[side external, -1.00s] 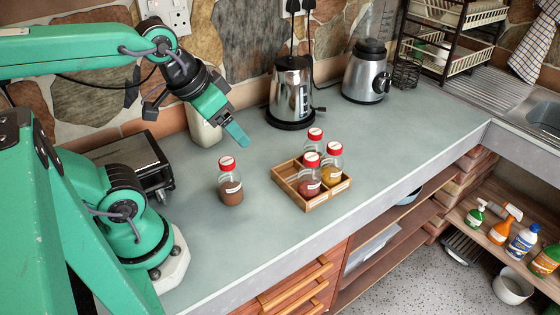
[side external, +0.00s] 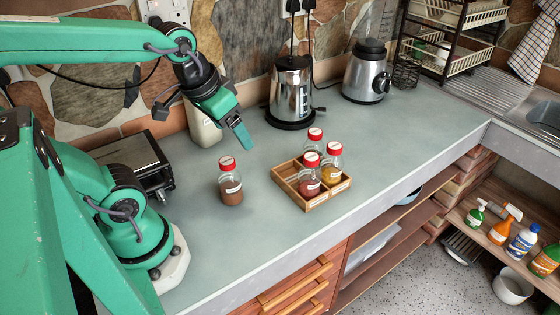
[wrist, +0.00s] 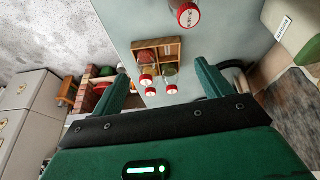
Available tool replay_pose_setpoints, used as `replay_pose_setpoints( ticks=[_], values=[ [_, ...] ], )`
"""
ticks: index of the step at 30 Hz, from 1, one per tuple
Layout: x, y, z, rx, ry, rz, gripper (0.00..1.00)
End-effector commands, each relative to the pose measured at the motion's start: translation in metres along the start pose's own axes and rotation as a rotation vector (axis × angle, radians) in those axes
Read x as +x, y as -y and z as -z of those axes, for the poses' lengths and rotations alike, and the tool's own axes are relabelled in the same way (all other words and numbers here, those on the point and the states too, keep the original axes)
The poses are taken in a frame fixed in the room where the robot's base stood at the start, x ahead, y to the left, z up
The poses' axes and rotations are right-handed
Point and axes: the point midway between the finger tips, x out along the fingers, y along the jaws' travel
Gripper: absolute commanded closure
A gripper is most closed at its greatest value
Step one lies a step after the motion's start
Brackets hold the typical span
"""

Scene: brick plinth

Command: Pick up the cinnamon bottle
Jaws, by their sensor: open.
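A bottle of brown contents with a red cap (side external: 231,190) stands upright on the counter, left of the wooden tray. Its label is too small to read, but the brown filling fits cinnamon. In the wrist view a lone red-capped bottle (wrist: 187,15) is at the top, partly cut off. My gripper (side external: 243,138) hangs above the counter, behind and above the brown bottle, apart from it. In the wrist view my gripper (wrist: 160,77) has its two green fingers spread wide, with nothing held between them.
The wooden tray (side external: 317,202) holds several red-capped bottles. A kettle (side external: 292,92) and a blender (side external: 367,73) stand farther back. A pale container (side external: 203,128) is behind my gripper. The counter between the brown bottle and the tray is clear.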

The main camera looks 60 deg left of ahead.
Motion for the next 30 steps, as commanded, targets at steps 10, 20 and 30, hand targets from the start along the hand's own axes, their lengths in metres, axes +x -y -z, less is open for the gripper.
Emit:
replay_pose_setpoints(
  ticks=[10,20,30],
  values=[
    [0.049,0.030,-0.004,-0.212,0.219,0.054,0.22],
    [0.081,0.051,-0.014,-0.357,0.360,0.087,0.22],
    [0.087,0.053,-0.017,-0.376,0.377,0.091,0.22]
  ],
)
